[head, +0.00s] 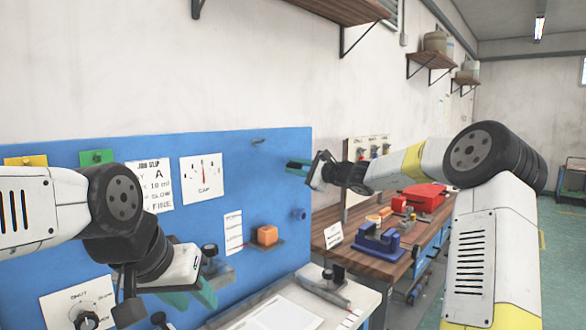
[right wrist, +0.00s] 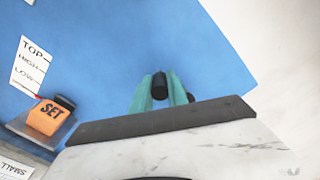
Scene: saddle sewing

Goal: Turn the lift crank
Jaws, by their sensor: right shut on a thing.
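My right gripper (head: 297,168) reaches in front of the blue panel's right part in the head view. In the right wrist view, its teal fingers (right wrist: 160,94) are shut on a black cylindrical handle (right wrist: 160,84), which looks like the lift crank's grip. The rest of the crank is hidden or cannot be made out. My left gripper (head: 204,292) is low at the left of the head view, its teal fingers partly hidden by its own body. I cannot tell whether it is open.
The blue panel (head: 275,180) carries an orange SET block (head: 267,235) on a small shelf and a TOP/HIGH/LOW card (head: 233,232). A white worktop (head: 345,300) lies below. A wooden bench (head: 385,262) with a blue fixture (head: 377,240) and red case (head: 425,197) stands at right.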

